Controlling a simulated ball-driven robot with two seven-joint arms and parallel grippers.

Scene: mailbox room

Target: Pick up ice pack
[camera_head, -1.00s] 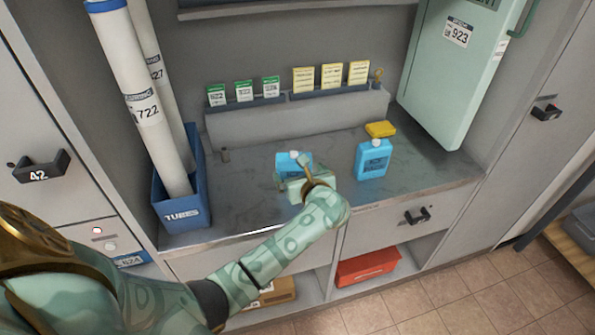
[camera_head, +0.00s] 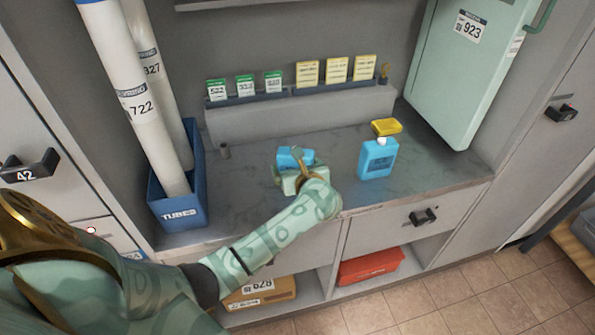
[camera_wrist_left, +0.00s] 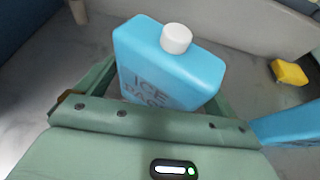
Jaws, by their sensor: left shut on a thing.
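A blue ice pack (camera_head: 291,157) with a white cap is at the middle of the grey counter, partly hidden behind my left gripper (camera_head: 297,172). In the left wrist view the ice pack (camera_wrist_left: 168,66) stands between the two green fingers, its "ICE PACK" lettering facing the palm. My left gripper is shut on it. I cannot tell whether its base touches the counter. A second blue ice pack (camera_head: 378,158) stands upright on the counter to the right; its edge also shows in the left wrist view (camera_wrist_left: 292,126). My right gripper is not in view.
A yellow item (camera_head: 386,126) lies behind the second ice pack. A blue bin (camera_head: 181,213) with tall white tubes (camera_head: 134,100) stands at the left. A card rack (camera_head: 300,92) runs along the back. A green case (camera_head: 462,75) stands at the right. The counter's front right is clear.

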